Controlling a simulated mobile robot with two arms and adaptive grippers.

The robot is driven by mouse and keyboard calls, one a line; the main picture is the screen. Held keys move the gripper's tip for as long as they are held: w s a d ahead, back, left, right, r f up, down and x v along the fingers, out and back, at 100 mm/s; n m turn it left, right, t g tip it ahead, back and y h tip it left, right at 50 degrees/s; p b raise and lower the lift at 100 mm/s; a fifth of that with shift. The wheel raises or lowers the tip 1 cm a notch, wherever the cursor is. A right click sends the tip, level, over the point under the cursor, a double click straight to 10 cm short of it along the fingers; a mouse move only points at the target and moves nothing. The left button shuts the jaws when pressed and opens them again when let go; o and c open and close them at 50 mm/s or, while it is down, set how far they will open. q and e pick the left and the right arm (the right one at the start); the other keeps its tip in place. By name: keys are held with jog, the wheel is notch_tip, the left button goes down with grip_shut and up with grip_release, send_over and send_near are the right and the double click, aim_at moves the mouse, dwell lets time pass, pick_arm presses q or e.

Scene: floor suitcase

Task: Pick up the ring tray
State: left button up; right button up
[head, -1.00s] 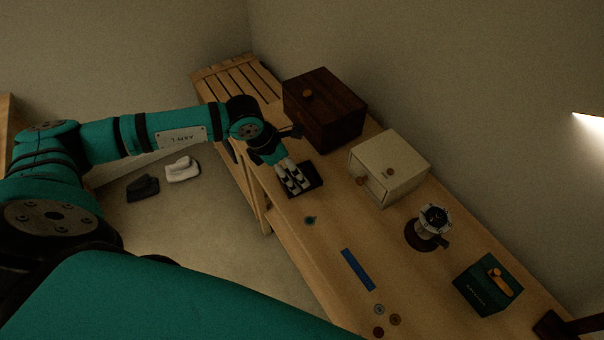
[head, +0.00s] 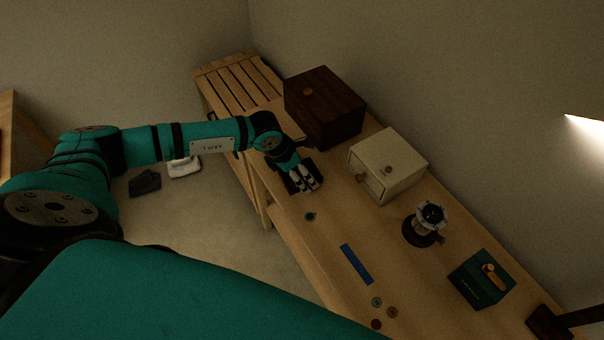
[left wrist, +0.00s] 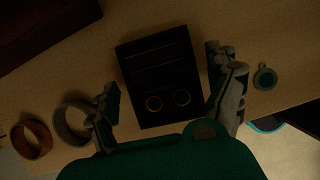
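The ring tray, a small flat black tray with slots, lies on the wooden table; in the head view its edge (head: 316,163) shows beside and behind my left gripper (head: 308,186). In the left wrist view the tray (left wrist: 155,60) is in the middle, with two thin rings in its near part. My left gripper (left wrist: 168,103) is open above it, one finger on each side of the tray. I cannot tell whether the fingers touch it. My right gripper is not in view.
A dark wooden box (head: 325,105) and a cream cabinet (head: 388,165) stand behind. A grey band (left wrist: 70,124) and a brown band (left wrist: 32,139) lie left of the tray in the wrist view. A round teal tag (left wrist: 265,77) lies right. A blue strip (head: 356,263) lies further along.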

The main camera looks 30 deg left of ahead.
pick_arm(q)
jog(key=c, duration=0.9)
jog(key=shift+o, duration=0.2)
jog(key=shift+r, duration=0.15)
